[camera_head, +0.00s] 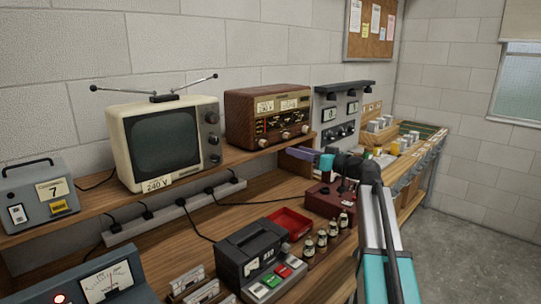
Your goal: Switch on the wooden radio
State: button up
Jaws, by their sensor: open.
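The wooden radio (245,97) stands upright on the raised wooden shelf, right of the television. Its front has a lit dial panel, a paper label and several pale knobs along the lower edge. My arm reaches up from the lower right. My gripper (299,153) is just below and in front of the radio's right front corner, near the shelf edge, pointing left. It looks apart from the radio and holds nothing that I can see. The jaws are small here, and the exact gap to the knobs cannot be told.
A cream television (112,128) with antennas stands left of the radio. A grey panel unit (324,107) is close on its right. Below are a power strip (180,211), a red tray (290,222), small bottles (321,242) and a dark push-button device (245,252). Open floor lies right.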

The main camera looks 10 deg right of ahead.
aim_at(266, 144)
jog(key=shift+f, duration=0.35)
jog(key=shift+r, duration=0.1)
jog(key=p+x, duration=0.2)
jog(key=x, duration=1.2)
jog(key=shift+s+p, duration=0.1)
jog(key=shift+p, duration=0.3)
jog(key=shift+c, duration=0.3)
